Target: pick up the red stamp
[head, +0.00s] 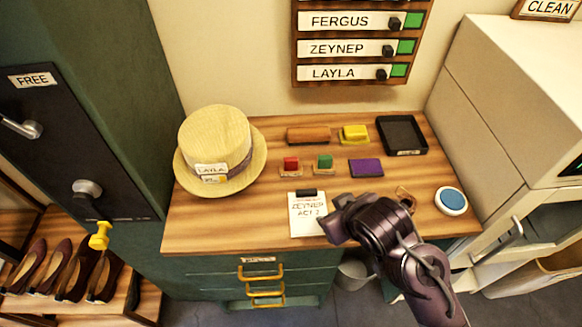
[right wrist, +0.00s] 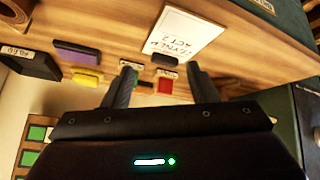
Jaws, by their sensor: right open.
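The red stamp (head: 291,163) stands on a small wooden base on the table, right of the straw hat and left of the green stamp (head: 324,162). My right gripper (head: 337,219) is over the front of the table, beside the clipboard and nearer the front edge than the red stamp. In the right wrist view the red stamp (right wrist: 165,87) shows in the gap between the two open fingers (right wrist: 160,72). Nothing is held there, and the stamp is apart from the fingers. The left finger partly hides the green stamp. My left gripper is not in view.
The straw hat (head: 217,150) stands at left. The clipboard (head: 306,216) lies in front of the stamps. A purple pad (head: 366,168), a yellow block (head: 354,133), a brown block (head: 308,135), a black tray (head: 402,135) and a blue round tin (head: 451,201) are around.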

